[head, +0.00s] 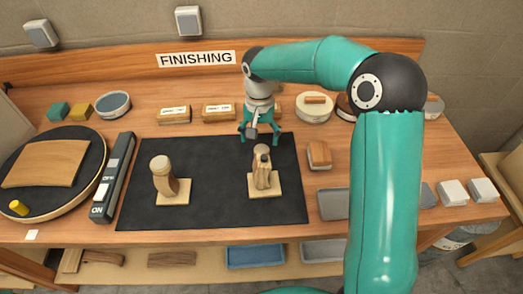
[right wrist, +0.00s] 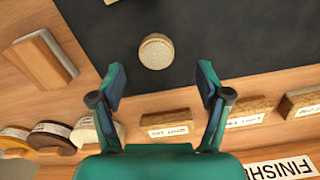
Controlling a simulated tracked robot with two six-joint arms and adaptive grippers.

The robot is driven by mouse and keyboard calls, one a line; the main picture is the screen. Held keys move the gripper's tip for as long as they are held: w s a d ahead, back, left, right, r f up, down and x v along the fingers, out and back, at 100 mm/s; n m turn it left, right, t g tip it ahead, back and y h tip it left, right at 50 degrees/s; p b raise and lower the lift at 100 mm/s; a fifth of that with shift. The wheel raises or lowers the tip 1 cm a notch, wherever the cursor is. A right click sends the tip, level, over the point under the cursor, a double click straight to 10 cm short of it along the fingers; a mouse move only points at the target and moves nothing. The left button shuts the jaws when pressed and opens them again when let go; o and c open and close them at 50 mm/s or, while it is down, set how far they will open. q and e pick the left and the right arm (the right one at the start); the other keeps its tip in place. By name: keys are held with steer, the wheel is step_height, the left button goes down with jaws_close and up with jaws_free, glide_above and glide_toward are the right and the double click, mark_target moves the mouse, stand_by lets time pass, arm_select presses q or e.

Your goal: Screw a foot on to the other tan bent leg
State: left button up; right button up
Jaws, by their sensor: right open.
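Two tan bent legs stand on small wooden bases on the black mat (head: 220,212). The left bent leg (head: 166,184) has a pale round foot (head: 160,163) on its top. The right bent leg (head: 262,177) has a narrower top with a dark spot and no wide foot on it. My right gripper (head: 260,134) is open and empty above the back of the mat, behind the right leg. In the right wrist view a round, speckled tan foot (right wrist: 156,51) is on the mat, beyond and between the open fingertips (right wrist: 161,85). The gripper hides it in the head view. My left gripper is out of view.
Labelled wooden blocks (head: 219,112) line the back. A wood-topped block (head: 319,155) stands right of the mat, with a grey tray (head: 333,204) in front. The switch strip (head: 112,178) and round sander (head: 85,190) are at left. The mat between the legs is clear.

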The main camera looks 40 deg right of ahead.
mark_target(261, 150)
steer(key=f, duration=0.1)
steer(key=f+p, duration=0.1)
steer(key=f, duration=0.2)
steer(key=shift+d+f+p, duration=0.3)
steer(key=shift+d+f, duration=0.05)
steer(key=shift+f, duration=0.25)
steer(key=c, duration=0.9)
